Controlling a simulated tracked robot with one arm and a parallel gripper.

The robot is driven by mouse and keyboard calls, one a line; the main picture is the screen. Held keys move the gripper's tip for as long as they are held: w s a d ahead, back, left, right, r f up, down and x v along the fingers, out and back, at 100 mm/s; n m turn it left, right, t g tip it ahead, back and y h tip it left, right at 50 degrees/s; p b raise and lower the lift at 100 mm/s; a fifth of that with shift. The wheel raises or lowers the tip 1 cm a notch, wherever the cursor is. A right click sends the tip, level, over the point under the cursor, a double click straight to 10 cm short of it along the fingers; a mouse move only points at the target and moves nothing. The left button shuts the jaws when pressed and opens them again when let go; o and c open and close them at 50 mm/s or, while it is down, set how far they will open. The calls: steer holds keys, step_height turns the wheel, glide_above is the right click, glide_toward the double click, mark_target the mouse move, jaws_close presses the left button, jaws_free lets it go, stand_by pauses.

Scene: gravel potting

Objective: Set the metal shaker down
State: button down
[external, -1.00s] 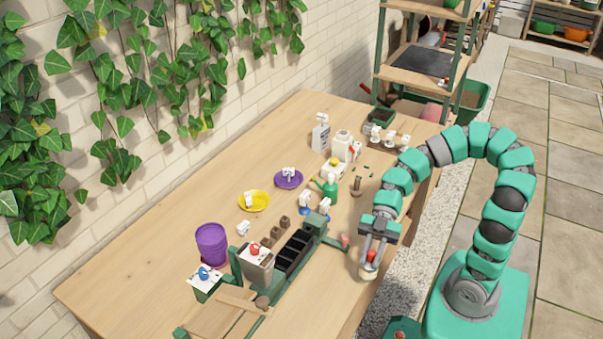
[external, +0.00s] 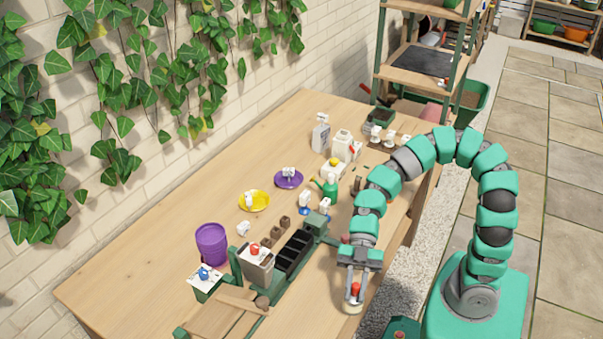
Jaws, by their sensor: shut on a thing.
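My gripper (external: 354,292) points down over the front right edge of the wooden table (external: 160,250). It is shut on the metal shaker (external: 352,308), which shows as a small, pale, round body below a red part between the fingers. The shaker looks upright. I cannot tell whether its base touches the tabletop or is just above it. The fingers hide part of the shaker.
Left of my gripper are a black tray (external: 294,252) and a grey pot with a red marker (external: 257,267). A purple pot (external: 212,243), yellow saucer (external: 254,201) and purple saucer (external: 289,179) stand farther back. Bare wood lies between tray and gripper.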

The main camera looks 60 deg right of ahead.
steer(key=shift+w+a+f+b, duration=0.4)
steer(key=shift+w+a+f, duration=0.4)
steer(key=shift+w+a, duration=0.7)
steer(key=shift+w+a+f+b, duration=0.4)
steer(key=shift+w+a+f, duration=0.4)
steer(key=shift+w+a, duration=0.65)
steer(key=shift+w+a+f+b, duration=0.4)
steer(key=shift+w+a+f, duration=0.4)
steer(key=shift+w+a, duration=0.7)
steer(key=shift+w+d, duration=0.15)
steer(key=shift+d, duration=0.05)
steer(key=c, duration=1.3)
jaws_free()
steer(key=shift+w+d+r, duration=0.15)
steer(key=shift+d+r, duration=0.05)
steer(key=shift+d, duration=0.1)
steer(key=p+v, duration=0.1)
steer(key=v, duration=1)
steer(key=shift+d+p, duration=0.2)
steer(key=shift+p, duration=0.2)
